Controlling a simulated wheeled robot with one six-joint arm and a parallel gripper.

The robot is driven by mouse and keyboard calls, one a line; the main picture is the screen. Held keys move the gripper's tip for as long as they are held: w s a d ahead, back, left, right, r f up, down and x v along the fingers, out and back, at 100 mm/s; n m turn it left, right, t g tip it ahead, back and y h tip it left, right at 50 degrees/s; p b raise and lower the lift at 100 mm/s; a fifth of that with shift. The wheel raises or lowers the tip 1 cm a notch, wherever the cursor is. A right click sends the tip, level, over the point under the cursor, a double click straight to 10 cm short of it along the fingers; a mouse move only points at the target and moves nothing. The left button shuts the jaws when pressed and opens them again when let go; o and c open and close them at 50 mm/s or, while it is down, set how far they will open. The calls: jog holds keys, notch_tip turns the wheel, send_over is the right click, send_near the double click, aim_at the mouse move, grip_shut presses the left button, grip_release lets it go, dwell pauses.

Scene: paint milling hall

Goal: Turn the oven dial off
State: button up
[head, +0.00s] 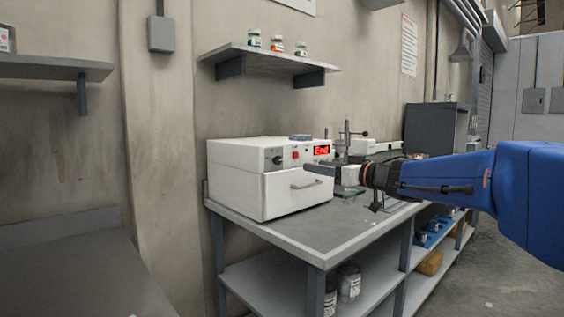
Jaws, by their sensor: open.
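The white oven (238,180) stands on the left part of the grey bench, with a handle on its front door. Its dial (277,160) is a small dark knob at the upper left of the front panel. Its pointer is too small to read. To its right are a red button (295,155) and a red lit display (321,150) that seems to read "End". My gripper (307,168) reaches in from the right, its dark fingers pointing left in front of the oven, below the display and right of the dial. It is open, holds nothing, and appears apart from the dial.
A small grey item (300,137) lies on the oven's top. A metal stand (347,138) stands behind my gripper. A wall shelf (270,58) with several jars hangs above. The bench top (310,227) is clear in front of the oven. Jars stand on the lower shelf.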

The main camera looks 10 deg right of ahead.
aim_at(279, 160)
jog(key=x, duration=1.6)
jog(key=shift+w+a, duration=0.2)
jog(key=shift+w, duration=0.15)
jog(key=c, duration=1)
